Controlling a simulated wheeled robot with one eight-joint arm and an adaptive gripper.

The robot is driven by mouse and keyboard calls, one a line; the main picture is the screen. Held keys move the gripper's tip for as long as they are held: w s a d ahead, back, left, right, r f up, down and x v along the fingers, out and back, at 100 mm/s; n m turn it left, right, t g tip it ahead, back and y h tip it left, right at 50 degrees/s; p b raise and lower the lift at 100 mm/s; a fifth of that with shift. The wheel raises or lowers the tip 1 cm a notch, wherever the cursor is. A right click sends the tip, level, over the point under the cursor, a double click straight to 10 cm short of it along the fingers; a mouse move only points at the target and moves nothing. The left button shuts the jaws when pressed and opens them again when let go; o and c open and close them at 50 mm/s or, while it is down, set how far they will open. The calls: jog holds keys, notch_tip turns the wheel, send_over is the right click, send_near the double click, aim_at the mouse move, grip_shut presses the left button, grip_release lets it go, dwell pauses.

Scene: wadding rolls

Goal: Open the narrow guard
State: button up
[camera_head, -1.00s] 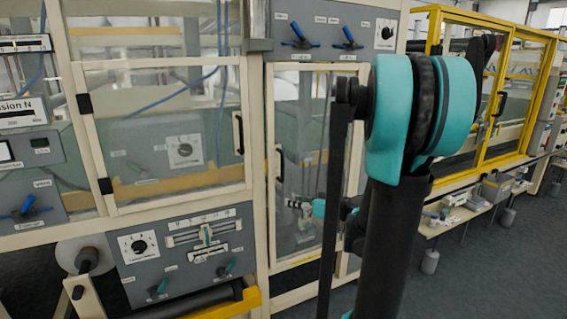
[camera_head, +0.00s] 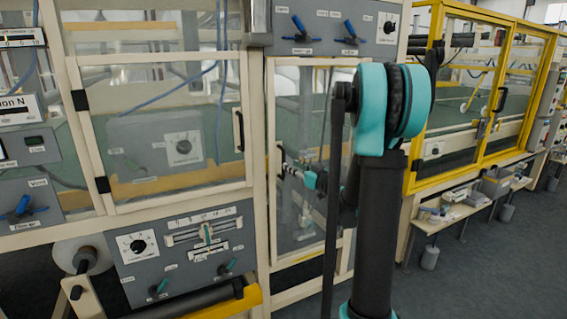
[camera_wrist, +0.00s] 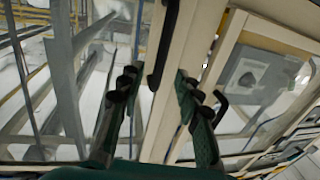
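The narrow guard (camera_head: 301,226) is a tall glazed door in a cream frame, left of my arm in the head view. It looks shut. Its black vertical handle (camera_head: 280,159) is on its left side; in the wrist view the handle (camera_wrist: 164,45) runs down toward the space between my fingers. My gripper (camera_head: 285,170) is at the handle's lower part in the head view, partly hidden by my arm. In the wrist view my gripper (camera_wrist: 157,83) is open, one finger on each side of the handle's end. I cannot tell whether either finger touches it.
A wider glazed guard (camera_head: 165,180) with its own black handle (camera_head: 238,131) is on the left. Below it is a grey control panel (camera_head: 185,248). A switch panel (camera_head: 330,27) is above the narrow guard. Yellow-framed doors (camera_head: 485,95) stand right.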

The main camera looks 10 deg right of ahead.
send_over(284, 178)
jog(key=shift+w+a, duration=0.1)
jog(key=shift+w, duration=0.3)
grip_shut()
dwell(0.4)
